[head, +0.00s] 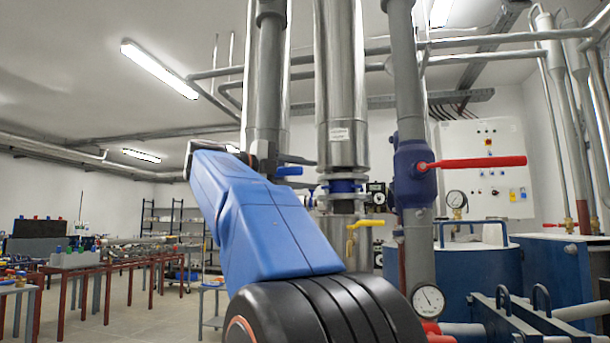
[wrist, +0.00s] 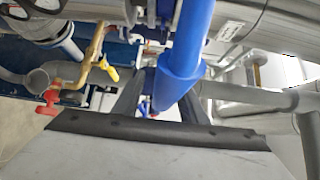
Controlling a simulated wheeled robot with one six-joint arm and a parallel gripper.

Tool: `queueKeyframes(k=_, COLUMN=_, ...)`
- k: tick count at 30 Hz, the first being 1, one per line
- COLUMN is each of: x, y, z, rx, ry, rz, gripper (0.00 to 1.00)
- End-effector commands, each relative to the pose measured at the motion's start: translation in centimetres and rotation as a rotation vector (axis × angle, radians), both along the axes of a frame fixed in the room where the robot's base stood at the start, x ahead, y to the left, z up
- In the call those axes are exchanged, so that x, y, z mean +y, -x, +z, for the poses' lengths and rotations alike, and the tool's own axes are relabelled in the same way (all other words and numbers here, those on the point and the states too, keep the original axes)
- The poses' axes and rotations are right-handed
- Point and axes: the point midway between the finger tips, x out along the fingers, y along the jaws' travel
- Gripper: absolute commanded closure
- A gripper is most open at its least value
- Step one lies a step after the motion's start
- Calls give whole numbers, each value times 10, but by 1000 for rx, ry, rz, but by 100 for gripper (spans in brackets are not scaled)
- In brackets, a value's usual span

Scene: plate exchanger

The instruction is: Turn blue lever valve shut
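The blue lever (head: 290,171) shows in the head view on the tall grey pipe, just right of my blue arm, its handle pointing right. In the wrist view a large blue handle (wrist: 184,55) runs from the top edge down towards the palm. My gripper (wrist: 166,84) has its dark fingers apart, one on each side of this handle. Whether the fingers touch the handle cannot be told. In the head view my arm hides the gripper.
A red-handled valve (head: 470,162) sits on the pipe at right. A yellow lever (head: 365,224) is lower, by the middle pipe. A pressure gauge (head: 428,299) and blue tanks (head: 480,262) stand at right. The floor at left is partly free, before long benches (head: 110,259).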

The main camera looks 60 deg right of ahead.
Motion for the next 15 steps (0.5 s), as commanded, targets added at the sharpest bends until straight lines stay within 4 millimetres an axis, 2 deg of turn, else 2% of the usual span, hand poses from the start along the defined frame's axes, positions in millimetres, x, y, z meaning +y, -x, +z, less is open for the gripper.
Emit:
queueKeyframes(k=8, x=3, y=-2, z=1, rx=1, ry=2, rz=2, gripper=62)
queueKeyframes(k=15, x=22, y=-13, z=1, rx=1, ry=2, rz=5, gripper=62)
